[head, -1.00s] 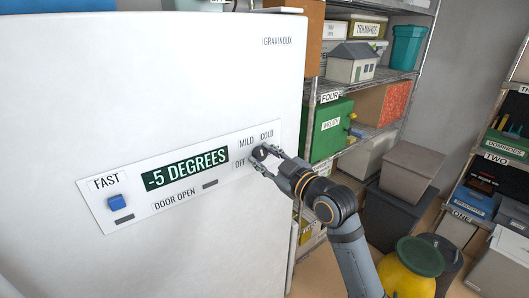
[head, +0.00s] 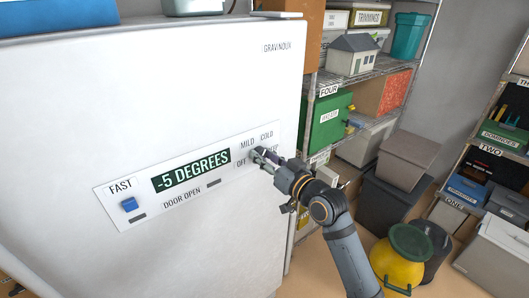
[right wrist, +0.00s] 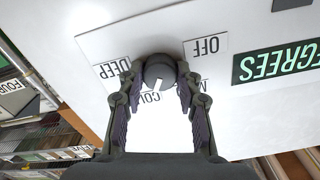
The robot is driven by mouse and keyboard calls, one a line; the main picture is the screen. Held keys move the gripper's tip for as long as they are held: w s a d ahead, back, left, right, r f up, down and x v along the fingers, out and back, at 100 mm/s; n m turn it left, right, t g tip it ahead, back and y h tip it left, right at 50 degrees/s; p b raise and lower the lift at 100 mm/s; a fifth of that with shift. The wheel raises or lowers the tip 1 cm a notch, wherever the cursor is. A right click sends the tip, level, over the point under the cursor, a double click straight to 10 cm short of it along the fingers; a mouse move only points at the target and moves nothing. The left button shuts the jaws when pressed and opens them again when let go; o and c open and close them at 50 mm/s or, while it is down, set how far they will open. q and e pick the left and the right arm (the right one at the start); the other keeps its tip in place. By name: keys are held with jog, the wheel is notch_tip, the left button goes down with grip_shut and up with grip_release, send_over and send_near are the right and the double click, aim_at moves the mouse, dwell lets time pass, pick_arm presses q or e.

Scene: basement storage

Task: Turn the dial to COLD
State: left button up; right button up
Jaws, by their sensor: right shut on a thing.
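The dark round dial (right wrist: 159,67) sits on the white freezer's control panel (head: 138,212). In the right wrist view its white pointer mark points towards the COLD label (right wrist: 150,97), which is partly covered by my finger. The OFF label (right wrist: 206,46) and DEEP label (right wrist: 113,69) lie on either side, and the MILD label is partly hidden. My right gripper (head: 259,154) is shut on the dial, one finger on each side of it; it also fills the right wrist view (right wrist: 157,82). In the head view the gripper mostly hides the dial. My left gripper is not in view.
The panel also has a blue FAST button (head: 129,204) and a green display (head: 191,170) reading -5 DEGREES. Shelving (head: 360,75) with boxes stands right of the freezer (head: 150,90). Grey bins (head: 405,160) and a yellow container (head: 398,262) stand on the floor.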

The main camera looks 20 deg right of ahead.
aim_at(257, 119)
jog(key=shift+m, duration=0.4)
jog(key=o, duration=1.1)
jog(key=shift+o, duration=0.2)
jog(key=shift+r, duration=0.45)
notch_tip(257, 119, up, 9)
jog(key=shift+r, duration=0.1)
